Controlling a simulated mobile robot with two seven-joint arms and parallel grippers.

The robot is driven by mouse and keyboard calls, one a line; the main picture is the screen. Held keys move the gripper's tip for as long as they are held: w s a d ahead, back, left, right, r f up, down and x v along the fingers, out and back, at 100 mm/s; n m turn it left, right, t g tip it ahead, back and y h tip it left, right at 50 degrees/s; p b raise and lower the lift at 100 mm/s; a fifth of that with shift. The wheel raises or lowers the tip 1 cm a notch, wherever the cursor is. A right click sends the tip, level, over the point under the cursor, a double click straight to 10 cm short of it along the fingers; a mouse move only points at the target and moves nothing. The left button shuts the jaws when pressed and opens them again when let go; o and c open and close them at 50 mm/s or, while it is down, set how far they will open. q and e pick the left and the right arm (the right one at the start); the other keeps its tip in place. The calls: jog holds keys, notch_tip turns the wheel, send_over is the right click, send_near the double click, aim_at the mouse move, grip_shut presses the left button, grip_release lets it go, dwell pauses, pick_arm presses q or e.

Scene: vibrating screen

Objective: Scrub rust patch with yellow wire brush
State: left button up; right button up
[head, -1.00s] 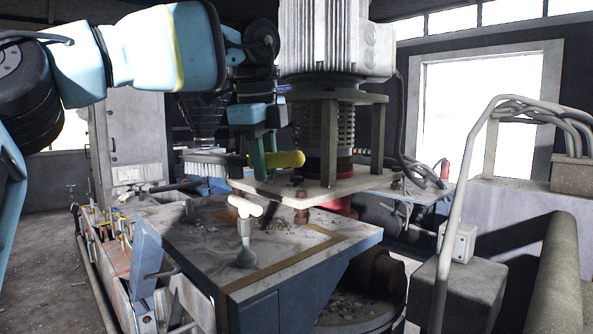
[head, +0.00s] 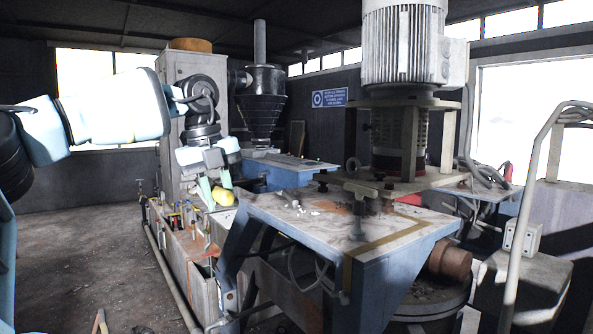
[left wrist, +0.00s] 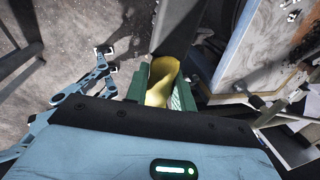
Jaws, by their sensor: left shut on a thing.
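My left gripper (head: 213,189) is shut on the yellow handle of the wire brush (head: 223,196). It holds the brush off the left end of the blue-sided table, near the toolbox row. In the left wrist view the yellow handle (left wrist: 162,82) sits between the green fingers, with a dark grey part extending beyond it. The bristles do not show clearly. A reddish-brown rust patch (head: 338,209) shows on the pale tabletop (head: 395,234), with white bits beside it. The brush is apart from the patch. My right gripper is not in view.
A large motor (head: 405,50) on a plate stands over the tabletop's right rear. A clamp handle (head: 358,222) rises from the tabletop. A bent grey rail (head: 525,200) stands at right. A tool-filled trough (head: 185,232) lies below the gripper. The floor at left is largely clear.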

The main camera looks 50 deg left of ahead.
pick_arm(q)
notch_tip(320, 180, down, 20)
jog(key=s+d+m+g+h+b, duration=0.1)
jog(key=s+d+m+g+h, duration=0.15)
jog(key=m, duration=1.05)
jog(key=w+d+f+m+g+y, duration=0.1)
jog(key=w+d+f+m, duration=0.3)
jog(key=d+f+m, duration=0.55)
jog(key=w+d+r+m+t+y+b, duration=0.1)
jog(key=d+m+y, duration=0.3)
jog(key=d+m, duration=2)
jog(key=m+b, duration=0.1)
jog(key=m, duration=0.4)
jog(key=shift+r, duration=0.25)
